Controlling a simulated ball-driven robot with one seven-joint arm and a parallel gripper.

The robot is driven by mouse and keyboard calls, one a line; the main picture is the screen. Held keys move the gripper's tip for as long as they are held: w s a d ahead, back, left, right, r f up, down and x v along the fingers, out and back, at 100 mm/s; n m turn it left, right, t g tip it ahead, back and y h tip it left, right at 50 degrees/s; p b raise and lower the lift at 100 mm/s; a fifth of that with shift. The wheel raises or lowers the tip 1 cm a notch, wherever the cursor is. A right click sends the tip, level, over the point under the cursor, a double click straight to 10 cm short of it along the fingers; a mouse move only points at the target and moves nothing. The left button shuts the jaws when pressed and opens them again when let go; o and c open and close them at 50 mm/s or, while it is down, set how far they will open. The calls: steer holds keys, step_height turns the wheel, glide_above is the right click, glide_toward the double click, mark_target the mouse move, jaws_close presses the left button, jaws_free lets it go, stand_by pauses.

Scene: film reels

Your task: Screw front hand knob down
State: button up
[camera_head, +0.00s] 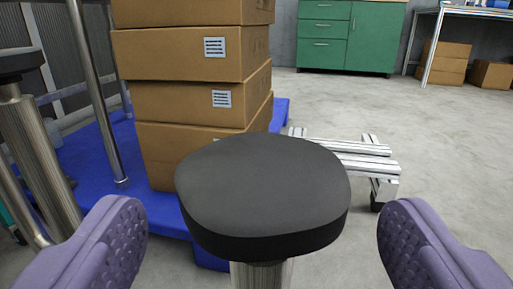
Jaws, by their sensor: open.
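A black, rounded hand knob (262,185) sits on top of a ribbed metal post (262,275) in the middle of the view. I take it for the front hand knob. My gripper (262,225) is open, with one purple padded finger to the left of the knob and one to the right. Clear gaps show between both fingers and the knob, and I see no contact. The lower part of the post is cut off by the bottom edge. A second black knob (20,62) on a similar metal post (38,165) stands at the far left.
Stacked cardboard boxes (185,100) stand behind the knob on a blue base (95,165). A metal pole (95,85) rises at left. A low metal frame on wheels (350,160) is behind right. A green cabinet (350,35) is at the back.

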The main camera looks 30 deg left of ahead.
mark_target(264, 174)
steer(key=b+x, duration=0.1)
steer(key=x, duration=0.5)
steer(key=shift+b, duration=0.4)
steer(key=shift+d, duration=0.1)
steer(key=shift+c, duration=0.2)
steer(key=c, duration=0.9)
steer(key=shift+s, duration=0.1)
steer(key=shift+m+t+h, duration=0.3)
steer(key=shift+m+h, duration=0.1)
steer(key=shift+h, duration=0.2)
